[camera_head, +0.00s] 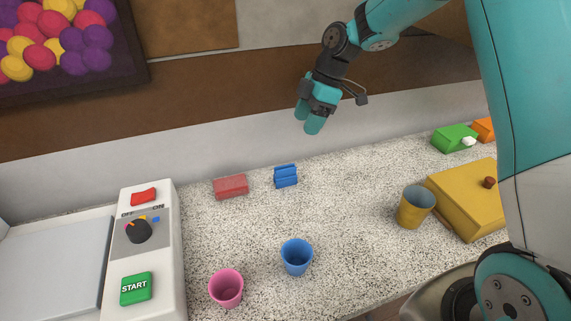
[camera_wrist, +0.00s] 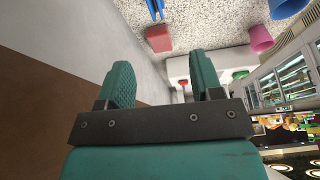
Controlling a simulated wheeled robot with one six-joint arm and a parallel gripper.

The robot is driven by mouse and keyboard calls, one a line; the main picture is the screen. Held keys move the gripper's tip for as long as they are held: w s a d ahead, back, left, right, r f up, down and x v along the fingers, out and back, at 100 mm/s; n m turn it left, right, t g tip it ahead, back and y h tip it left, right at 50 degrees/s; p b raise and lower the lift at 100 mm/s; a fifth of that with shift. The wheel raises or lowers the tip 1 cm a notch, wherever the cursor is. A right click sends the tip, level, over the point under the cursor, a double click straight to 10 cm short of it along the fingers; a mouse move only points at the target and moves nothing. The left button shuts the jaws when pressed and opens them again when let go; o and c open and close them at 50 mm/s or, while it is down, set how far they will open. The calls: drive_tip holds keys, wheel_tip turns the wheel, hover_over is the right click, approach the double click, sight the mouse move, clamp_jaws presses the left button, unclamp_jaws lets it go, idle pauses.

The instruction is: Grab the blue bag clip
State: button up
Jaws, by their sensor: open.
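The blue bag clip (camera_head: 286,177) stands on the speckled counter near the wall, just right of a red clip-like block. It also shows in the wrist view (camera_wrist: 154,10) at the top edge, partly cut off. My gripper (camera_head: 309,121) is above the counter, higher than the blue clip and a little to its right in the head view. In the wrist view my gripper (camera_wrist: 162,80) has its two fingers apart with nothing between them.
The red block (camera_head: 231,187) sits close left of the blue clip. A blue cup (camera_head: 296,257), a pink cup (camera_head: 226,288) and a yellow cup (camera_head: 415,207) stand nearer the front. A white control box (camera_head: 157,205) is left; a yellow box (camera_head: 462,205) and green block (camera_head: 453,138) are right.

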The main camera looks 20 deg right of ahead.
sight(287, 167)
drive_tip(key=p+x, duration=0.1)
drive_tip(key=x, duration=0.3)
drive_tip(key=p+x, duration=0.1)
drive_tip(key=x, duration=0.3)
drive_tip(key=w+d+p+x, duration=0.1)
drive_tip(key=x, duration=0.3)
drive_tip(key=shift+f+p, duration=0.3)
drive_tip(key=shift+p, duration=0.1)
drive_tip(key=shift+s+a+f+p, duration=0.1)
drive_tip(key=shift+a+f+p, duration=0.3)
drive_tip(key=shift+p, duration=0.1)
drive_tip(key=shift+p+x, duration=1)
drive_tip(key=shift+x, duration=1.2)
drive_tip(key=shift+c, duration=0.4)
drive_tip(key=c, duration=0.9)
